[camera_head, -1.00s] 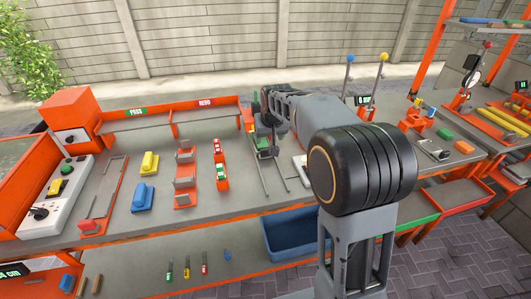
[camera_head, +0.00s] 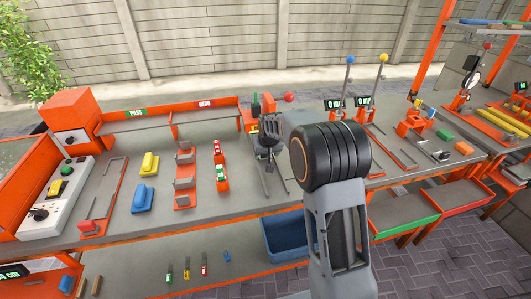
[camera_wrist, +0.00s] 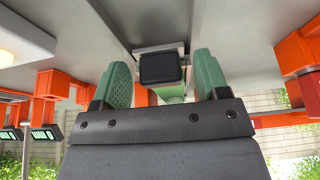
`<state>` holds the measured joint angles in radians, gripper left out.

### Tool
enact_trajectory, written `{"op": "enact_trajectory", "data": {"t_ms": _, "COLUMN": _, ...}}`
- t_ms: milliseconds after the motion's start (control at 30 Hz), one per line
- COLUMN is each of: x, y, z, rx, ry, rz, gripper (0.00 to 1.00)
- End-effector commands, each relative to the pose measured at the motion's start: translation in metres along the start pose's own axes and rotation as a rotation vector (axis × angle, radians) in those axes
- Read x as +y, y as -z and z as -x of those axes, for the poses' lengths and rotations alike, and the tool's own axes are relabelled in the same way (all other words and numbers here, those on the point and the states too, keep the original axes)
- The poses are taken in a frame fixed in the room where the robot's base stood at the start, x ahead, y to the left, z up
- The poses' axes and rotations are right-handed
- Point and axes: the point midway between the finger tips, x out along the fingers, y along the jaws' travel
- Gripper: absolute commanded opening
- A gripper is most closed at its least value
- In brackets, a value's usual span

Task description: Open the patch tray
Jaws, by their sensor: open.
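My gripper (camera_head: 268,138) is over the mid-right part of the workbench, above a pair of thin dark rails (camera_head: 266,180). In the wrist view, which looks upside down, its two green fingers (camera_wrist: 163,75) stand apart. A black square block (camera_wrist: 160,68) on a light grey mount shows between the fingertips, apart from both of them in the picture. I cannot tell whether it is within the jaws' depth or just beyond. No thing is plainly labelled as the patch tray; the railed piece may be it, and my gripper partly hides it in the head view.
A red ball (camera_head: 289,98) and an orange post stand just behind my gripper. Two levers with blue (camera_head: 350,60) and yellow tops stand to the right. A blue bin (camera_head: 283,238) sits below the bench front.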

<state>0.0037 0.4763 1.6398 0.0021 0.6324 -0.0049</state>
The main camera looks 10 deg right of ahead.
Motion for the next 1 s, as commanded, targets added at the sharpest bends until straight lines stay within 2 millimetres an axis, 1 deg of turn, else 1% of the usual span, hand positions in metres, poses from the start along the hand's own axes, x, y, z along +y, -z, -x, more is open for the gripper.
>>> {"op": "enact_trajectory", "data": {"t_ms": 100, "x": 0.0, "y": 0.0, "z": 0.0001, "rx": 0.0, "ry": 0.0, "rz": 0.0, "gripper": 0.67}}
{"op": "enact_trajectory", "data": {"t_ms": 800, "x": -0.0003, "y": -0.0001, "z": 0.0003, "rx": 0.0, "ry": 0.0, "rz": 0.0, "gripper": 0.0}}
{"op": "enact_trajectory", "data": {"t_ms": 1000, "x": -0.0001, "y": -0.0002, "z": 0.0003, "rx": -0.001, "ry": 0.0, "rz": 0.0, "gripper": 0.0}}
